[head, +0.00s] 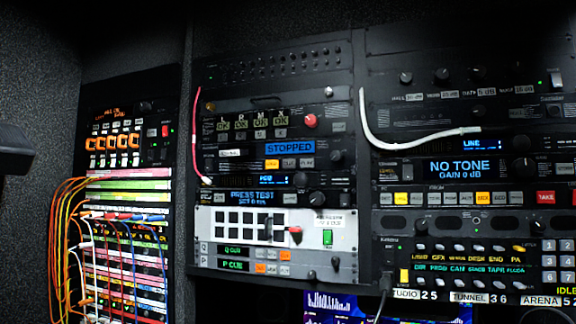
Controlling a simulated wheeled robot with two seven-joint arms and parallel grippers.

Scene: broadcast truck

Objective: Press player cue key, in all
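A player unit in the middle rack has a blue display (290,147) reading STOPPED. Below the display is a row of small keys; the left one, an amber key (272,163), is lit, and the others are dark. The key lettering is too small to read. Lower in the same rack, two green-lettered displays read Q CUE (238,249) and P CUE (233,265), with small orange and grey keys to their right.
A patch bay (125,255) with orange, white and blue cables stands left. A red cable (194,140) hangs at the middle rack's left edge. A white cable (375,138) loops across the right rack. A dark shape (14,145) of unclear kind juts in at far left.

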